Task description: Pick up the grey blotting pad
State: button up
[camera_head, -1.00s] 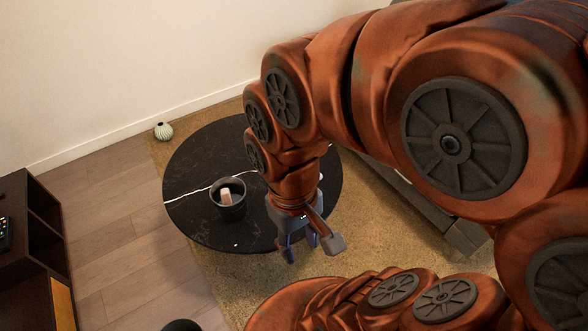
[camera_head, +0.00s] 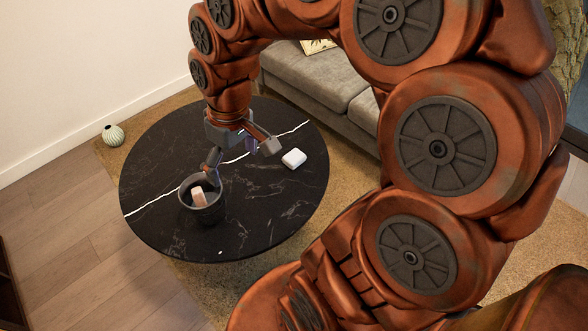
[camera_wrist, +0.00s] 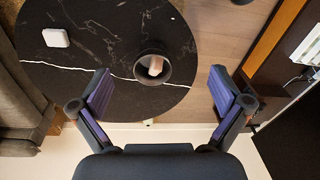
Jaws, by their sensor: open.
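No thing in view is plainly a grey blotting pad. A small pale, rounded block (camera_head: 293,158) lies on the round black table (camera_head: 270,215), right of my gripper; it also shows at the upper left in the wrist view (camera_wrist: 56,38). I cannot tell whether it is the pad. A dark pot (camera_head: 207,216) stands on the table with a pinkish-beige piece (camera_head: 198,196) in it. The pot shows between my fingers in the wrist view (camera_wrist: 165,60). My gripper (camera_head: 240,152) is open and empty above the table, fingers spread wide (camera_wrist: 163,92).
A grey sofa (camera_head: 318,80) stands behind the table to the right. A pale wall is behind.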

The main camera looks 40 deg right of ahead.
jog(key=w+d+f+t+b, duration=0.1)
jog(key=w+d+f+b, duration=0.5)
jog(key=w+f, duration=0.15)
jog(key=m+t+h+b, duration=0.1)
jog(key=m+t+b, duration=0.15)
jog(key=b, duration=1.45)
send_near(294, 156)
notch_tip(294, 156, down, 3)
jog(key=shift+w+a+f+n, duration=0.1)
jog(key=shift+w+a+n, duration=0.05)
jog(key=shift+a+n, duration=0.1)
jog(key=shift+w+d+b+x, duration=0.15)
jog(key=shift+b+x, duration=0.3)
jog(key=shift+x, duration=0.7)
jog(key=shift+w+d+b+x, duration=0.15)
jog(key=shift+b+x, duration=0.35)
jog(key=shift+x, duration=0.7)
jog(key=shift+w+b+x, duration=0.1)
jog(key=shift+b+x, duration=0.35)
jog(key=shift+x, duration=0.7)
jog(key=c, duration=1.1)
